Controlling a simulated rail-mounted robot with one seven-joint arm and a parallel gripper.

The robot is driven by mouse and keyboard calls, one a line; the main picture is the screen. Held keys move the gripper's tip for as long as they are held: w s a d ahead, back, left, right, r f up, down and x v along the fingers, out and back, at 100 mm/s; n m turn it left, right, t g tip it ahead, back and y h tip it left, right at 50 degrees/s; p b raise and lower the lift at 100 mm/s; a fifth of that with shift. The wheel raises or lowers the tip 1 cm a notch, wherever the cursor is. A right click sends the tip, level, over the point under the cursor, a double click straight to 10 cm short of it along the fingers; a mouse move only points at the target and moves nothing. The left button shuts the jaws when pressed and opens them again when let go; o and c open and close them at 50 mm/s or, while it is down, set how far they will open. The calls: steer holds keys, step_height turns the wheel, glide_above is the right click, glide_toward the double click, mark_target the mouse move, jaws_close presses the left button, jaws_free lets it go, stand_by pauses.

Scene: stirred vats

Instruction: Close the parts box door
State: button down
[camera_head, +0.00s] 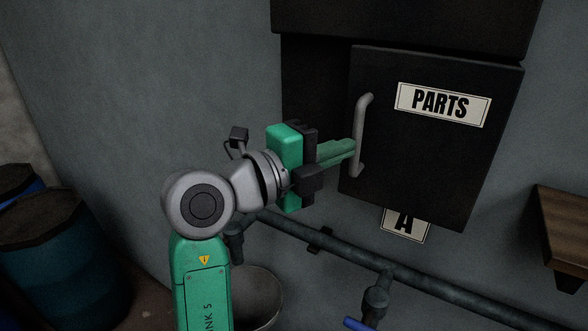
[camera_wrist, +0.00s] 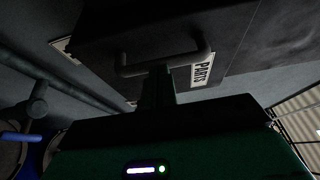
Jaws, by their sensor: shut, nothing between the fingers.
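The parts box door (camera_head: 430,150) is a dark panel with a white PARTS label (camera_head: 442,104). It stands partly open, with the dark box interior (camera_head: 312,95) showing to its left. A grey bar handle (camera_head: 360,135) runs upright along the door's left side. My gripper (camera_head: 350,149) is shut and empty, its green fingertips at the handle's left side. In the wrist view the handle (camera_wrist: 160,62) lies just beyond the closed fingers (camera_wrist: 157,88), and the label (camera_wrist: 202,68) is to the right. I cannot tell whether the fingertips touch the handle or door.
Pipes (camera_head: 330,250) with a blue-handled valve (camera_head: 372,305) run along the wall below the box. A label with A (camera_head: 405,224) is partly hidden under the door. A wooden shelf (camera_head: 562,235) is at right, barrels (camera_head: 60,255) at left.

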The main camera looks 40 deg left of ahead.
steer(key=shift+w, duration=0.15)
steer(key=shift+d, duration=0.1)
steer(key=b+v, duration=0.4)
steer(key=v, duration=0.9)
steer(key=shift+s+d, duration=0.2)
steer(key=shift+d, duration=0.05)
steer(key=shift+r, duration=0.1)
